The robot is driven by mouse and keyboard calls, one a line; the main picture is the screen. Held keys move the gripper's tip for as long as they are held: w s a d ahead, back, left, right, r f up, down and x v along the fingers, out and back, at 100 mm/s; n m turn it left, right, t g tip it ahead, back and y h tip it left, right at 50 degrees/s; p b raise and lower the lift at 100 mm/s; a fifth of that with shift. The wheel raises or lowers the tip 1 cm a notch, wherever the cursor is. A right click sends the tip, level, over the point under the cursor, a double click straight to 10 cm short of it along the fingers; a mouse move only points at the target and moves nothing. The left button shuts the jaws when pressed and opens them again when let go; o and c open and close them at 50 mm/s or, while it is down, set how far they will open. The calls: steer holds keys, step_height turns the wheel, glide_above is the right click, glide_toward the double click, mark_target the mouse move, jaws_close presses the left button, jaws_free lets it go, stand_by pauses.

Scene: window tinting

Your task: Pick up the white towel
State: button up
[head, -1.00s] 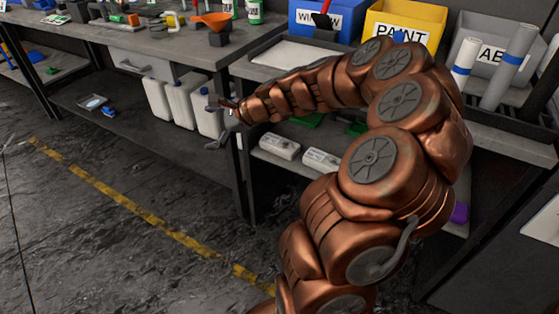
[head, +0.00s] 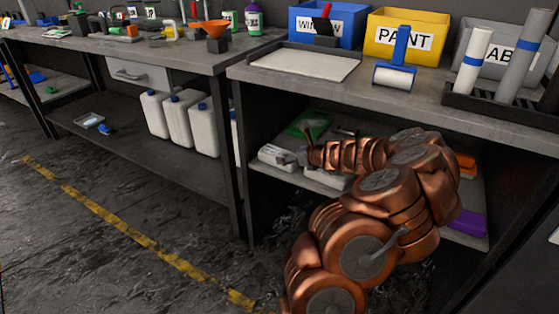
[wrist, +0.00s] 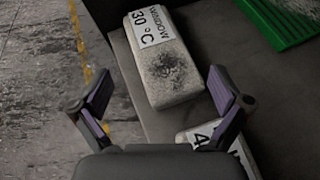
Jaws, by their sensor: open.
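A pale, block-shaped folded item, likely a white towel (wrist: 168,65), lies on the lower shelf with a label reading "WINDOW 30 °C" and a dark smudge. In the head view the same white towel (head: 271,158) sits near the shelf's front edge. A second pale labelled item (head: 326,179) lies to its right; in the wrist view part of it is hidden behind my right finger. My gripper (wrist: 160,105) is open and empty, its fingers apart in front of the first item. In the head view my gripper (head: 290,152) is inside the shelf opening, by these items.
The worktop (head: 420,95) overhangs the lower shelf. A green item (wrist: 284,22) lies behind the towels, and a purple one (head: 468,223) lies at right. White jugs (head: 180,122) stand to the left. A dark table leg (head: 232,190) is left of the shelf. The floor in front is clear.

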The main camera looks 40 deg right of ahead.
mark_target(281, 154)
steer(key=b+x, duration=0.1)
steer(key=x, duration=0.2)
steer(key=shift+w+d+f+b, duration=0.1)
steer(key=shift+w+f+b, duration=0.1)
steer(key=shift+b, duration=0.2)
steer(key=shift+x, duration=0.85)
steer(key=shift+w+r, duration=0.1)
steer(key=shift+r, duration=0.1)
steer(key=shift+c, duration=0.4)
steer(key=c, duration=1)
